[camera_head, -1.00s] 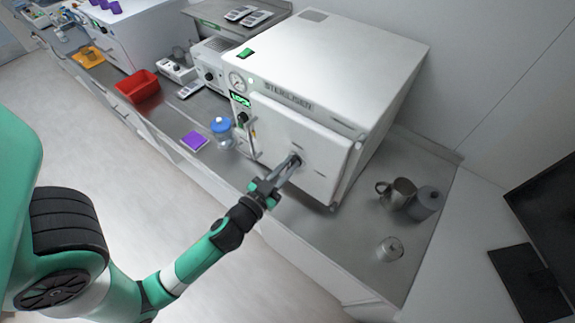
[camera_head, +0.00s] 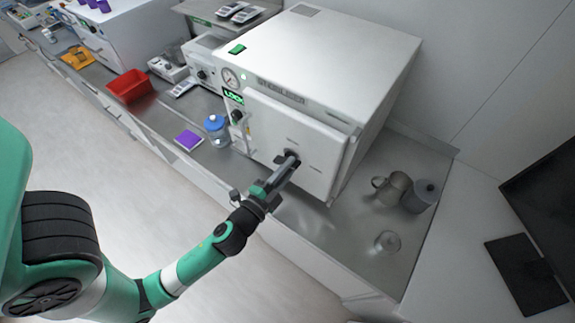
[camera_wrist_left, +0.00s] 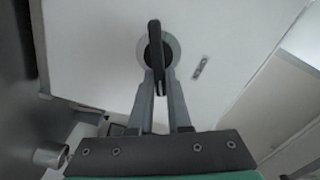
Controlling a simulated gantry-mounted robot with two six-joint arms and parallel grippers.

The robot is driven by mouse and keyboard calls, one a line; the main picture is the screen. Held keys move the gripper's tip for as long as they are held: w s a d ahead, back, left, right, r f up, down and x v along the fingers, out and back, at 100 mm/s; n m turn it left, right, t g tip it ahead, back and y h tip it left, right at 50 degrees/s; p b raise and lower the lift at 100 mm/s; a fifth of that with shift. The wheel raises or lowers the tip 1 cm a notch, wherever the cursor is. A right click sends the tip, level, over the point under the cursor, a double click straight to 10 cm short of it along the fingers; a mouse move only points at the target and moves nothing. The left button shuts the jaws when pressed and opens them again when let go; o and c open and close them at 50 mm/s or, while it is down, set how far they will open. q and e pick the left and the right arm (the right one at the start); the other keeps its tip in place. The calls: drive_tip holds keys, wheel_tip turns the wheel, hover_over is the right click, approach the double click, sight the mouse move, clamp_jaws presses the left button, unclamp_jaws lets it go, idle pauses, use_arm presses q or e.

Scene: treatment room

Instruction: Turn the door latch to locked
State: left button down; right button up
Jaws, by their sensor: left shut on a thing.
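The white sterilizer (camera_head: 330,60) stands on the steel counter with its front door (camera_head: 310,140) closed. A dark latch handle (camera_head: 291,155) sits on a round hub in the door, and it also shows in the left wrist view (camera_wrist_left: 154,45), where it stands lengthwise up the picture. My left gripper (camera_head: 284,168) is shut on the latch handle, with one finger on each side of it in the wrist view (camera_wrist_left: 157,88). The fingers partly hide the handle's lower end. A green display (camera_head: 233,96) beside the door appears to read "LOCK". My right gripper is not in view.
A blue-lidded jar (camera_head: 217,130) and a purple box (camera_head: 188,140) stand left of the sterilizer. A metal mug (camera_head: 392,188), a grey canister (camera_head: 420,196) and a glass lid-like dish (camera_head: 387,242) stand to the right. The floor before the counter is clear.

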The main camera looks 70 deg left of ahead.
use_arm(q)
drive_tip(key=m, duration=0.4)
drive_tip(key=shift+f+m, duration=0.4)
idle(0.4)
drive_tip(key=c, duration=0.9)
unclamp_jaws()
drive_tip(key=shift+d, duration=0.1)
drive_tip(key=shift+o, duration=0.2)
drive_tip(key=shift+f, duration=0.1)
drive_tip(key=v, duration=1.1)
drive_tip(key=shift+s, duration=0.2)
